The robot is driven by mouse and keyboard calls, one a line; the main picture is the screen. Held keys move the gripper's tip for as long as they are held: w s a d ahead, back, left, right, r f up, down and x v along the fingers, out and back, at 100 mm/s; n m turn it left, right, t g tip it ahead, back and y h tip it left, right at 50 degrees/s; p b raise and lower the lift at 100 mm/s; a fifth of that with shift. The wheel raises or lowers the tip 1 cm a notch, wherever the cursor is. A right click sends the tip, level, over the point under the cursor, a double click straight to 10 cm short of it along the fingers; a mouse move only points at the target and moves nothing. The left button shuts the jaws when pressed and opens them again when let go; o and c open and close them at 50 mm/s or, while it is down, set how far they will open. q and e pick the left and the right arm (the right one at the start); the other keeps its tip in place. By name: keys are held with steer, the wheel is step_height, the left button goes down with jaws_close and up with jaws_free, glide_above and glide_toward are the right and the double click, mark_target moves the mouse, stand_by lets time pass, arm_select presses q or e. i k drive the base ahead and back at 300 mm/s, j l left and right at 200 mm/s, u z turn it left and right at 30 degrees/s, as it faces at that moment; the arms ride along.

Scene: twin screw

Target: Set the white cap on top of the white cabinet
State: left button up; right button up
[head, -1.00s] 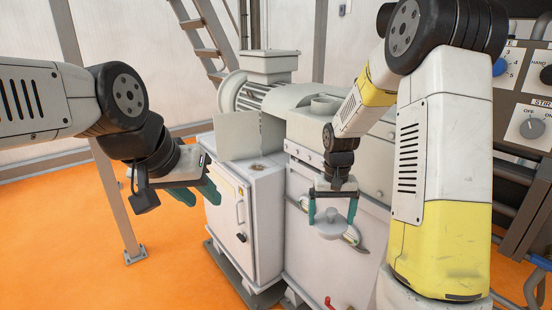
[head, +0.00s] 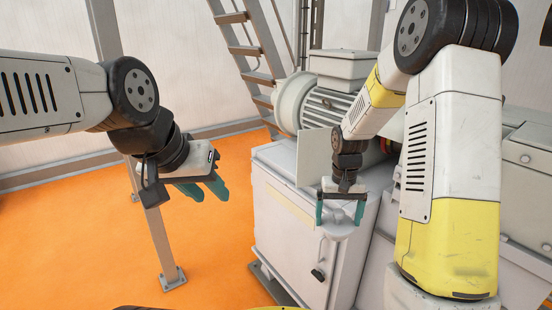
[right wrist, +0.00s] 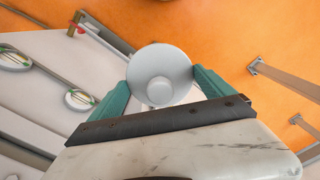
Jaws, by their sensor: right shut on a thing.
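The white cap (head: 341,231) is a round disc with a knob. My right gripper (head: 340,219) is shut on it and holds it in front of the white cabinet (head: 289,232) as seen in the head view, overlapping the cabinet's upper right part. In the right wrist view the cap (right wrist: 176,62) sits between the two teal fingers (right wrist: 162,90), its knob towards the camera. The cabinet has a flat top, partly hidden by an upright grey panel and my right arm. My left gripper (head: 208,190) is open and empty, left of the cabinet over the floor.
The upright grey panel (head: 313,158) stands at the back of the cabinet top. A motor housing (head: 338,101) and metal stairs (head: 247,47) are behind. A grey post (head: 155,225) stands on the orange floor at left, which is otherwise open.

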mark_target(281, 156)
steer(key=i+j, duration=1.1)
steer(key=i+l, duration=0.2)
steer(key=i, duration=0.4)
